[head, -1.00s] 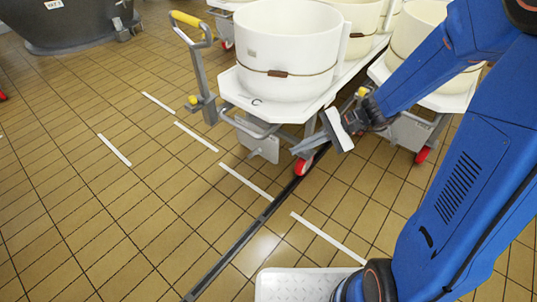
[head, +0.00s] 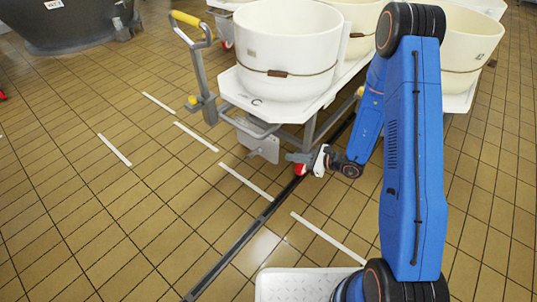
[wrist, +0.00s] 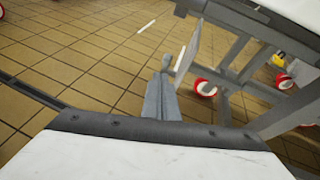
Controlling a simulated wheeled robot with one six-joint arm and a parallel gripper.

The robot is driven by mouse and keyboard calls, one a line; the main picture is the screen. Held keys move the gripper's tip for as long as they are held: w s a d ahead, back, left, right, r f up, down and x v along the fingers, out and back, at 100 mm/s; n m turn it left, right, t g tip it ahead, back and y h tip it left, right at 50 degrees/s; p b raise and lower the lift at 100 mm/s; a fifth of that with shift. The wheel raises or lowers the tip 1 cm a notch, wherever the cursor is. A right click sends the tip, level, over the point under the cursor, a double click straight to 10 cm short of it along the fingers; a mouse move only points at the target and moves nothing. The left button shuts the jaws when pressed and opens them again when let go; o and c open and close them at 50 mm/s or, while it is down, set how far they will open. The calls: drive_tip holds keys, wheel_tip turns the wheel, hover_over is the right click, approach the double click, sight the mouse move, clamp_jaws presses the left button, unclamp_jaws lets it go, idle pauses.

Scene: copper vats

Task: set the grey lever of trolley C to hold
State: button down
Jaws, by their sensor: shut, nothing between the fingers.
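Trolley C (head: 228,88) has a white deck with a "C" on its near corner and carries a cream vat. A grey plate (head: 262,146) hangs under its near end. A small grey piece low on this plate may be the lever; its setting is too small to read. My gripper (head: 296,157) is shut and empty, low beside the front wheel, right of the plate. In the wrist view my shut fingers (wrist: 163,92) point toward the plate (wrist: 187,50), seen nearly edge-on. A rounded grey end (wrist: 167,61) shows at the fingertips; I cannot tell whether they touch.
The trolley's red front wheel (head: 299,169) is right by my gripper. A yellow-gripped handle (head: 187,19) rises at the trolley's left. More vats (head: 458,50) stand behind on the right. A dark floor channel (head: 232,238) runs under the trolley.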

drive_tip(key=f, duration=0.1)
drive_tip(key=f+m, duration=0.1)
drive_tip(key=d+f, duration=0.1)
drive_tip(key=shift+w+f+t+h, duration=0.3)
drive_tip(key=shift+w+h, duration=0.05)
drive_tip(key=shift+h, duration=0.05)
drive_tip(key=shift+a, duration=0.1)
approach(255, 153)
drive_tip(key=w+f, duration=0.1)
drive_tip(key=f, duration=0.1)
drive_tip(key=shift+w+a+r, duration=0.25)
drive_tip(key=shift+a, duration=0.2)
drive_tip(key=shift+w+a+r, duration=0.2)
drive_tip(key=shift+a+r, duration=0.05)
drive_tip(key=shift+a, duration=0.15)
